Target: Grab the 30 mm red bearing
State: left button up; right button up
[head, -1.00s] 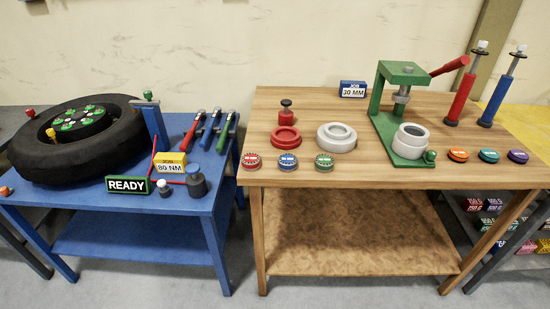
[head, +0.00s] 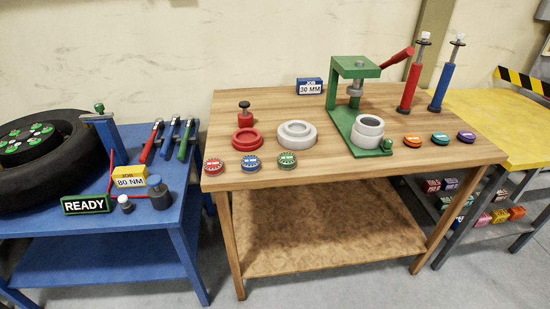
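A small red disc with a pale label (head: 213,167) lies at the front left corner of the wooden table; its label is too small to read. Beside it lie a similar blue disc (head: 252,162) and a green disc (head: 287,160). A wider plain red ring (head: 246,139) sits behind them, left of a light grey ring (head: 297,133). A blue job sign (head: 310,87) reading "30 MM" stands at the table's back. Neither of my grippers is in view.
The wooden table (head: 350,178) also holds a green press (head: 356,75) with a grey cup, orange, teal and purple discs on the right, and red and blue upright tools. A blue table (head: 150,225) with a tyre stands left, a yellow-topped one (head: 500,120) right.

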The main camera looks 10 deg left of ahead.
aim_at(213, 167)
jog(key=z, duration=0.55)
jog(key=k, duration=0.65)
jog(key=z, duration=1.05)
jog(key=i, duration=0.9)
jog(key=u, duration=0.35)
jog(key=i, duration=0.85)
jog(key=u, duration=0.75)
